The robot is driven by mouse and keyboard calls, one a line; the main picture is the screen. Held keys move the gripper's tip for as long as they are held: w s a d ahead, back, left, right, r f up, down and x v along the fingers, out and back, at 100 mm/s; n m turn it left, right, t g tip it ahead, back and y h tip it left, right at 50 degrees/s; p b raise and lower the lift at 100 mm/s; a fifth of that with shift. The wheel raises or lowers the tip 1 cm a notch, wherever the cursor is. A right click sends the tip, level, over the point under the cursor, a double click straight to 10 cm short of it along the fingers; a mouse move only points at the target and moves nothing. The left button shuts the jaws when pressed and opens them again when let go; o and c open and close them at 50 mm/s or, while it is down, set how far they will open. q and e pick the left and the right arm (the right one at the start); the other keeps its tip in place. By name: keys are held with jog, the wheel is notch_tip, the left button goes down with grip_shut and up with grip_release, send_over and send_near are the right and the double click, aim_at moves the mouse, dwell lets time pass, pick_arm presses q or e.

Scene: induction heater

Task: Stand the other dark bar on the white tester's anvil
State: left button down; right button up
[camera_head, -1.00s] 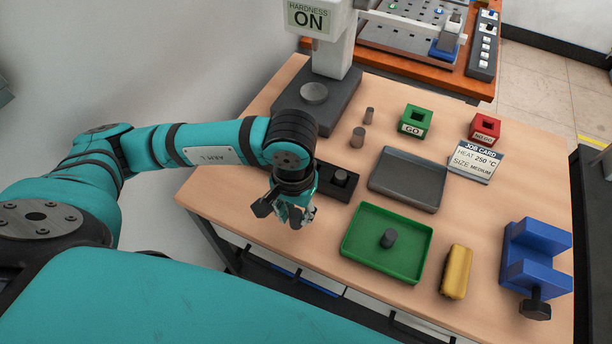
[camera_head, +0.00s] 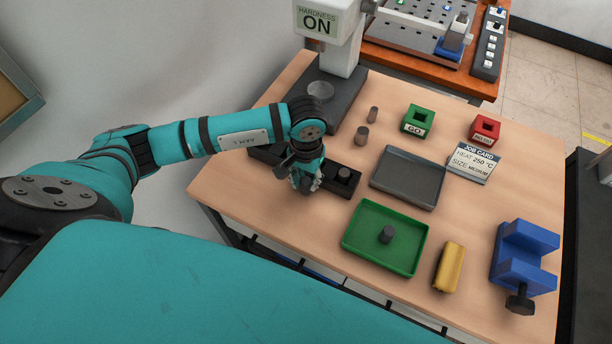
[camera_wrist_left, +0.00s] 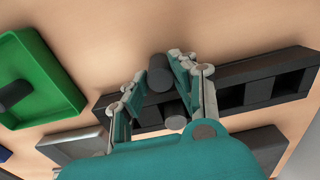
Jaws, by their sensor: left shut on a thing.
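The white tester (camera_head: 343,52) stands at the back with a dark base and a round grey anvil (camera_head: 320,91), which looks bare. My left gripper (camera_head: 306,184) is over the near side of the black slotted rack (camera_head: 262,153). In the left wrist view, my left gripper (camera_wrist_left: 158,74) is shut on a dark bar (camera_wrist_left: 160,76) between its fingertips. The head view hides this bar behind the fingers. My right gripper is out of view.
Two small grey pins (camera_head: 362,135) stand between the rack and the green GO block (camera_head: 417,121). A grey tray (camera_head: 408,178), red NO GO block (camera_head: 485,129), job card (camera_head: 472,162), yellow block (camera_head: 448,267) and blue vise (camera_head: 524,262) lie to the right.

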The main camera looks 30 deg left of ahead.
pick_arm(q)
jog(key=shift+f, duration=0.15)
jog(key=c, duration=1.1)
grip_release()
jog(key=shift+o, duration=0.2)
